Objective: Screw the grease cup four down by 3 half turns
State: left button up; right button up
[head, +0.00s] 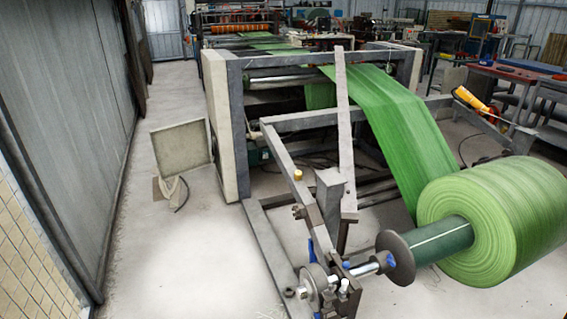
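A small brass-coloured cap (298,174), which looks like a grease cup, sits on the slanted grey beam of the unwind stand in the head view. Neither of my grippers is in view.
A large green roll (500,215) on a dark green core (443,240) fills the right, its web (390,115) running up into the machine frame (232,130). A pale panel (181,147) stands at left. The floor (180,260) front left is clear.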

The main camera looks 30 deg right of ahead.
aim_at(299, 174)
jog(key=i, duration=2.15)
jog(key=z, duration=1.8)
